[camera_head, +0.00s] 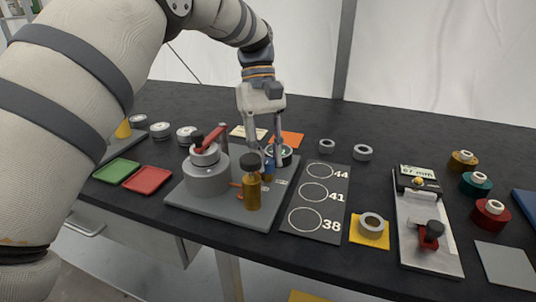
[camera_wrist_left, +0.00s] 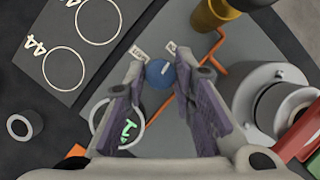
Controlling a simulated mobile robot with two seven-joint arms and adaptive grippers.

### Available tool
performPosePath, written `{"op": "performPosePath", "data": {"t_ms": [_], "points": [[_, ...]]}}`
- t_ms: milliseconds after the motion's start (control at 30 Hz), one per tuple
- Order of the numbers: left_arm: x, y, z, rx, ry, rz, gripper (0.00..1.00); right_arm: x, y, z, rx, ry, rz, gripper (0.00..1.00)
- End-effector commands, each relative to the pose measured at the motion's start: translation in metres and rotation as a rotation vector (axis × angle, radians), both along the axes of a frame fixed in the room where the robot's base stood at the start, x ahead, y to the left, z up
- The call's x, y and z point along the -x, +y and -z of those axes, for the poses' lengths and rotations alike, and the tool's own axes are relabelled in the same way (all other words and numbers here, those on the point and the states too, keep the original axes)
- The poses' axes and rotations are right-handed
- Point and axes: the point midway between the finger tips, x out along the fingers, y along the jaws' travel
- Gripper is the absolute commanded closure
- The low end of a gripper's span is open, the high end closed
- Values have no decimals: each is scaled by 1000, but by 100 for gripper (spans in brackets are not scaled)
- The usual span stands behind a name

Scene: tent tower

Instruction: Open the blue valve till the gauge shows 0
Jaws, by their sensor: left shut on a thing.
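The blue valve (camera_wrist_left: 160,73) is a small round knob on a grey plate (camera_head: 205,211). In the head view the blue valve (camera_head: 268,171) is partly hidden by a brass cylinder and my finger. My left gripper (camera_head: 264,150) reaches down from above. In the left wrist view its fingertips (camera_wrist_left: 161,66) stand on both sides of the knob, shut on it. The gauge (camera_wrist_left: 112,107), a round dial with a green mark, is beside the valve, partly covered by a finger. I cannot read its value. My right gripper is not in view.
On the same plate stand a brass cylinder (camera_head: 252,190) with a dark knob, copper pipes, and a grey cylinder (camera_head: 206,178) with a red lever (camera_head: 211,137). A black board with circles (camera_head: 304,244) lies to the right. Red (camera_head: 147,181) and green trays (camera_head: 116,170) lie left.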

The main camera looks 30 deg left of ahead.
Motion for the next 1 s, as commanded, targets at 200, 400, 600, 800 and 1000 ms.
{"op": "performPosePath", "data": {"t_ms": [200, 400, 600, 800, 1000], "points": [[0, 0, 3, -2, 8, 90, 100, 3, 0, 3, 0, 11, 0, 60], [0, -1, 3, 0, 6, 129, 100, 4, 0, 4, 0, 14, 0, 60], [1, -1, 3, 0, 7, 139, 100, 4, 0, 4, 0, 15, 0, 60], [1, -1, 3, 0, 7, 138, 100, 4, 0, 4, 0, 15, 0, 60], [0, -1, 2, 0, 6, 137, 57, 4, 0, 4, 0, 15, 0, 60]]}}
